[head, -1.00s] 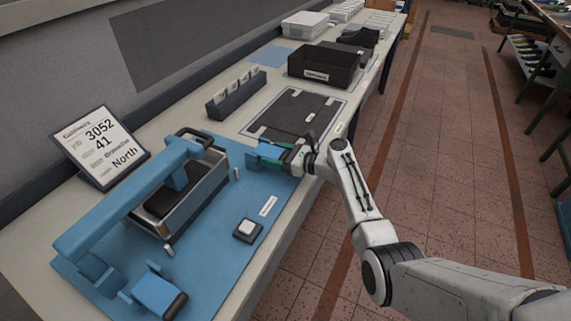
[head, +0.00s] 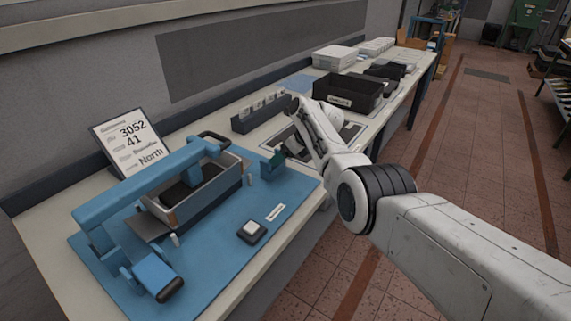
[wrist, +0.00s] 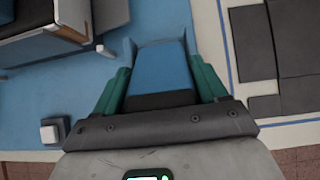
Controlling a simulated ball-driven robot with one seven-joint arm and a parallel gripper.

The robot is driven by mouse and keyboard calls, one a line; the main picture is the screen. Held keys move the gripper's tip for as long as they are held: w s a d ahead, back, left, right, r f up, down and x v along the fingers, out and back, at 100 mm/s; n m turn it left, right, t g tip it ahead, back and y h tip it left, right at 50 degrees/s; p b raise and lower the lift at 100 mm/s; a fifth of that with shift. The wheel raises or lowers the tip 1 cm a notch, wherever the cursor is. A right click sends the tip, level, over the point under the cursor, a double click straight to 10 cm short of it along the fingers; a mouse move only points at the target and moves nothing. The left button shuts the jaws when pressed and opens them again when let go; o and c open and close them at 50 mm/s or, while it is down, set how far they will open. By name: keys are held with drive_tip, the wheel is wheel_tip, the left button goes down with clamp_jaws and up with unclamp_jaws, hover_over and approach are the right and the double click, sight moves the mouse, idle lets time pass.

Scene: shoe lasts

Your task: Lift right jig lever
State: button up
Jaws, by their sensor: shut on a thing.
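The blue jig (head: 130,188) stands on a blue mat (head: 222,262), with a long blue arm over a metal-sided box (head: 200,195). My gripper (head: 281,160) is at the jig's right side, with the arm coming down on it from above. In the wrist view its green fingers lie on both sides of the blue right lever (wrist: 160,68) and are shut on it. The lever's dark end is close to my palm. The lever seems raised, but its angle is hard to tell because my gripper partly hides it. The left lever (head: 154,275) lies low at the front left.
A small box with a white button (head: 252,231) and a white label (head: 275,212) are on the mat in front. A sign (head: 127,141) stands behind. A card holder (head: 258,112) and a black bin (head: 348,92) are farther right.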

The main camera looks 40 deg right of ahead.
drive_tip(key=shift+w+a+g+h+b, duration=0.1)
drive_tip(key=shift+w+g+h+b, duration=0.3)
drive_tip(key=shift+b, duration=1.15)
drive_tip(key=shift+s, duration=0.15)
drive_tip(key=shift+r+g+b, duration=0.3)
drive_tip(key=shift+g+b, duration=0.2)
drive_tip(key=shift+b, duration=0.35)
drive_tip(key=o, duration=1.4)
